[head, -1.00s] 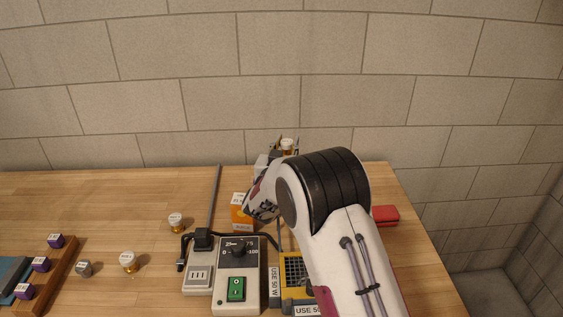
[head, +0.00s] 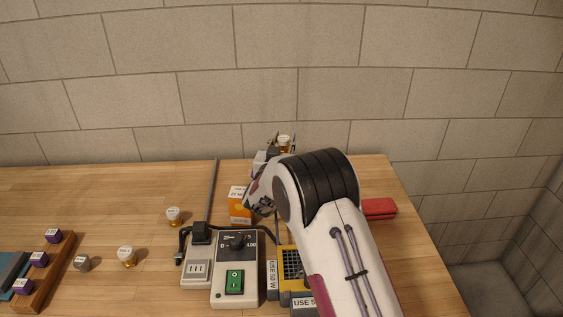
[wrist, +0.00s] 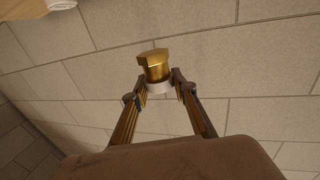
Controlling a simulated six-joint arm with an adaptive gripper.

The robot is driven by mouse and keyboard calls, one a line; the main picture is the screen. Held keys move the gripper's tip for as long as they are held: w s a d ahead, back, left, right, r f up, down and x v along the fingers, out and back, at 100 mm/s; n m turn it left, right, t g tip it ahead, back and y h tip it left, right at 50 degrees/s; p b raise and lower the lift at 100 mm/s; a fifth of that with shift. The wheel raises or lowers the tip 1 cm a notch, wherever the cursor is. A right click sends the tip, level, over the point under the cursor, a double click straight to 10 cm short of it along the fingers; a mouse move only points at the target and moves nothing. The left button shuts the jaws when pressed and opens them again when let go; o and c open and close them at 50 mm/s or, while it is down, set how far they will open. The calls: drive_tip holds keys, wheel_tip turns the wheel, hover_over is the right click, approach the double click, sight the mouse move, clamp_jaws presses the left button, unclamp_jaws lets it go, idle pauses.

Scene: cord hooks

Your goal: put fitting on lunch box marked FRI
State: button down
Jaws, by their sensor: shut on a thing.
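My gripper (head: 283,148) is raised at the back of the table, against the wall in the head view. It is shut on a brass fitting (wrist: 157,68) with a hexagonal top and a white collar; the fitting also shows small in the head view (head: 284,140). In the wrist view my gripper (wrist: 159,85) has the fitting between its fingertips, with only wall close behind. No lunch box with a readable FRI mark shows. A red box (head: 379,208) lies right of my arm, partly hidden by it, and no mark on it can be read.
Two brass-and-white pieces (head: 127,257) (head: 174,216) stand on the table (head: 110,205). An orange box (head: 239,205), a power strip (head: 197,272), a dial unit (head: 235,268) and a yellow device (head: 291,263) crowd the middle. A wooden rack (head: 48,275) holds purple cubes at left.

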sight(283, 149)
drive_tip(key=shift+f, duration=1.75)
drive_tip(key=shift+f, duration=1.9)
drive_tip(key=shift+f, duration=0.1)
drive_tip(key=c, duration=1.6)
unclamp_jaws()
drive_tip(key=shift+s, duration=0.1)
